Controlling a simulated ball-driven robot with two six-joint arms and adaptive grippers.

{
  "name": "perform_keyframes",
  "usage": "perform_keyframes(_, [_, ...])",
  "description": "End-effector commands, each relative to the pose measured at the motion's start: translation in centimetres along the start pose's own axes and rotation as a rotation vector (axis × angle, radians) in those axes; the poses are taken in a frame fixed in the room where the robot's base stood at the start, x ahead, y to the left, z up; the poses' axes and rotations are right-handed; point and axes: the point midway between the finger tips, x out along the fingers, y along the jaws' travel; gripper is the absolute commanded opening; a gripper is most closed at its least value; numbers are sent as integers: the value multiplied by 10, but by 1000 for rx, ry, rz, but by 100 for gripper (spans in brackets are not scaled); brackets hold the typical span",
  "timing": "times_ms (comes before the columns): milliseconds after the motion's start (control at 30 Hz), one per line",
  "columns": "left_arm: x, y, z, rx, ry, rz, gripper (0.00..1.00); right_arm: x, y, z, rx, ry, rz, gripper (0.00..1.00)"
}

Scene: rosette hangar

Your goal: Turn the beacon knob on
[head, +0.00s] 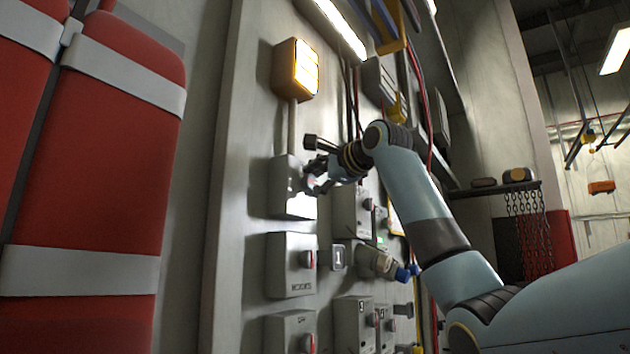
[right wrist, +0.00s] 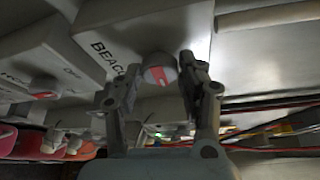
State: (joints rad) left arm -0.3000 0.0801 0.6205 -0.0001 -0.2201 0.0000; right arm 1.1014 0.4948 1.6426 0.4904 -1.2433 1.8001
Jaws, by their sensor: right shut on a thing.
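The beacon box (head: 292,190) is a grey wall box on the pale panel, joined by a conduit to an amber lamp (head: 296,68) above, which looks lit. In the right wrist view the box front (right wrist: 110,35) shows letters starting "BEACO". Its round grey knob (right wrist: 158,70) has a red bar and sits between my fingertips. My right gripper (head: 314,182) is shut on the knob, with a finger on each side in the right wrist view (right wrist: 156,84). It hides the knob in the head view. My left gripper is not in view.
Below is another grey box (head: 289,266) with a red-marked knob. More switch boxes (head: 352,212) and a blue-tipped fitting (head: 385,264) crowd the panel near my right arm. Large red padded shapes (head: 110,150) stand at the left. A shelf with hanging chains (head: 525,215) is at the right.

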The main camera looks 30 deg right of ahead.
Motion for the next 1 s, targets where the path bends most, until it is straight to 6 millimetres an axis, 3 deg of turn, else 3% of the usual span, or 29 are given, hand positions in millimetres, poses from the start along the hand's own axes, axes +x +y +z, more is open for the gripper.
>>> perform_keyframes(33, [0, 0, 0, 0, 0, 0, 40, 0, 1, 0, 1, 1, 2, 41])
perform_keyframes(200, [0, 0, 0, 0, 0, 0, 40, 0, 1, 0, 0, 0, 1, 63])
perform_keyframes(567, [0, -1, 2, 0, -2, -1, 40, -7, 0, -1, -3, 2, -1, 63])
perform_keyframes(1000, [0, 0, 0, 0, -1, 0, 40, -96, 1, -2, -6, 4, 0, 63])
